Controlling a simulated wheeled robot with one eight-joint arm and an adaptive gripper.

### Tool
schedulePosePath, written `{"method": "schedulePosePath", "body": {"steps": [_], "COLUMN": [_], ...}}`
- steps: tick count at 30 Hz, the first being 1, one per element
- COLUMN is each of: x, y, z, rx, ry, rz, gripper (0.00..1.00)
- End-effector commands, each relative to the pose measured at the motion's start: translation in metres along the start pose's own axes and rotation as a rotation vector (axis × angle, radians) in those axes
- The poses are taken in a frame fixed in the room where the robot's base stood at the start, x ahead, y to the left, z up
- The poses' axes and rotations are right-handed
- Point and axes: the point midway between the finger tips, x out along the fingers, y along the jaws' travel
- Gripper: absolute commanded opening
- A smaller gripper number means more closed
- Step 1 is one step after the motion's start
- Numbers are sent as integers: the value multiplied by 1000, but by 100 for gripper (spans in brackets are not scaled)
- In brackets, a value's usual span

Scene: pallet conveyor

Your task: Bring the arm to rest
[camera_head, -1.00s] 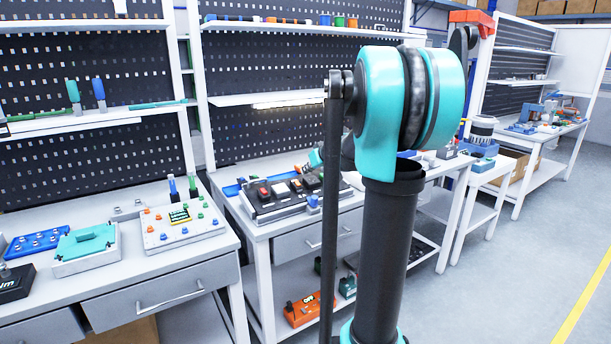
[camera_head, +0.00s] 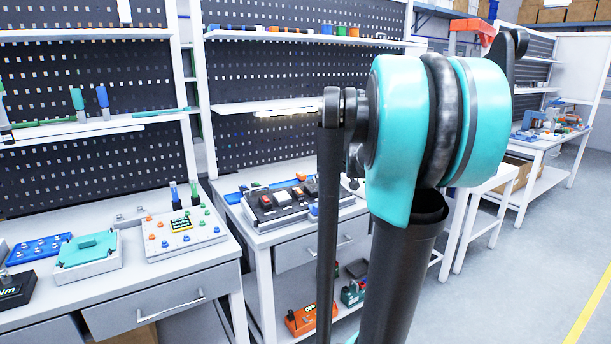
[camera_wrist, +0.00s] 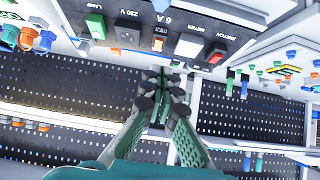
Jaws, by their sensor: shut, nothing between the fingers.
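My own teal and black arm stands large in the head view, folded upright in front of the benches. My gripper (camera_wrist: 163,90) shows in the wrist view, where its two fingers meet at the tips with nothing between them. The head view does not show the gripper; the arm or the frame edge hides it. In the wrist view the fingers appear in front of a dark perforated panel (camera_wrist: 80,95), below a dark switch box (camera_wrist: 160,30) with labelled buttons. The fingers look apart from the box.
The switch box stands on the middle bench (camera_head: 268,238). A left bench (camera_head: 210,270) holds a white board with coloured knobs (camera_head: 185,232) and a teal-topped box (camera_head: 88,255). An orange case (camera_head: 308,318) is on the lower shelf. Floor (camera_head: 500,300) at right is clear.

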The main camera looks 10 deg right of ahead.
Motion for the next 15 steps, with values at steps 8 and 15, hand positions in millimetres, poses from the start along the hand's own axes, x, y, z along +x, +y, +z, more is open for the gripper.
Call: {"method": "schedulePosePath", "body": {"steps": [8, 15], "x": [3, -21], "y": [-83, -150], "z": [108, 254], "rx": [75, 176], "ry": [-182, -401], "rz": [-24, 56], "gripper": [0, 0]}}
